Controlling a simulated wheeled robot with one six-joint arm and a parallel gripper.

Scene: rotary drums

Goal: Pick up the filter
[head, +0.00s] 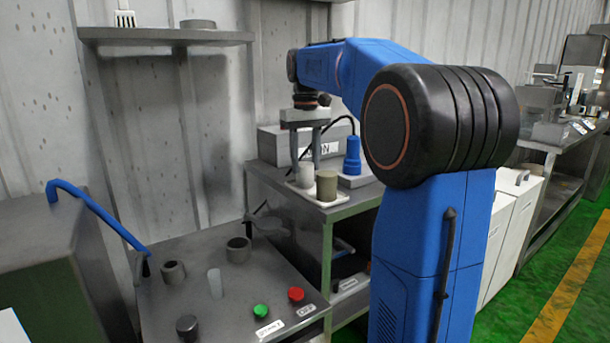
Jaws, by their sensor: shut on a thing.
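My gripper (305,168) points straight down over a small white tray on the grey bench. Its two fingers stand on either side of a short white cylinder (305,175), which looks like the filter, and are shut on it. The cylinder is low at the tray; whether it touches the tray is hard to tell. An olive-brown cylinder (326,188) stands upright just to the right and in front, partly overlapping it in the view.
A blue bottle-shaped part (352,157) stands right of the tray. A grey box (284,143) is behind. A machine top (205,312) with a green button (260,311), a red button (296,294) and round fittings is at lower left. A shelf (150,35) hangs above left.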

